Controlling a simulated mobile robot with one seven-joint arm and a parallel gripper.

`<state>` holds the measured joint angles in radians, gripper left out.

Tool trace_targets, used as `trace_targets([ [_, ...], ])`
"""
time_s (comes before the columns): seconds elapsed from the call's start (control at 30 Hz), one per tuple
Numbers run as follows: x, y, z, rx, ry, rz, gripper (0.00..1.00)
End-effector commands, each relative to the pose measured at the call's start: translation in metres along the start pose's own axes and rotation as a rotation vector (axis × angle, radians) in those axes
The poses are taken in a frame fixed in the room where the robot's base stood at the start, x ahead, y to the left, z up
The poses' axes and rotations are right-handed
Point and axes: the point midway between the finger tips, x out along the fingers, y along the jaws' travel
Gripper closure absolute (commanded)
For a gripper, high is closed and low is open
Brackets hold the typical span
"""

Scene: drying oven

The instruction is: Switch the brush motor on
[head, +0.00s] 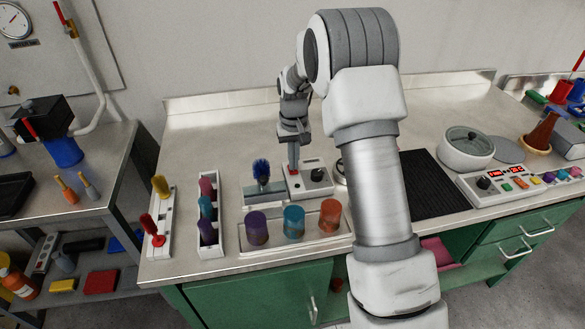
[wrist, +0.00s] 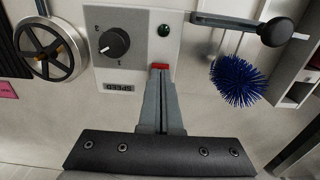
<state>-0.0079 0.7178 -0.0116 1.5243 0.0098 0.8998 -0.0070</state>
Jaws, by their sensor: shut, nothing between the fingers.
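A white control box (head: 322,188) stands on the steel counter beside a blue bristle brush (head: 261,168). In the wrist view the box (wrist: 140,18) carries a black speed knob (wrist: 113,42), a small dark green lamp (wrist: 164,30) and a red switch (wrist: 160,67). The blue brush (wrist: 240,80) lies to the right there. My gripper (head: 293,164) points down over the red switch. In the wrist view my gripper (wrist: 160,76) is shut and empty, its tips at the switch and hiding part of it. I cannot tell whether they touch or press it.
A tray with purple, blue and orange cups (head: 330,215) stands in front of the box. A white rack (head: 208,238) is to the left. A handwheel (wrist: 50,48) is beside the box in the wrist view. The counter behind is clear.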

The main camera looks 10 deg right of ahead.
Motion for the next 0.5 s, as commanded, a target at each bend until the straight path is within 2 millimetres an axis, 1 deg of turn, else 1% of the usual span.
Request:
trace_targets([
  [0.5, 0.0085, 0.0, 0.0001, 0.0, 0.0, 0.0, 1.0],
])
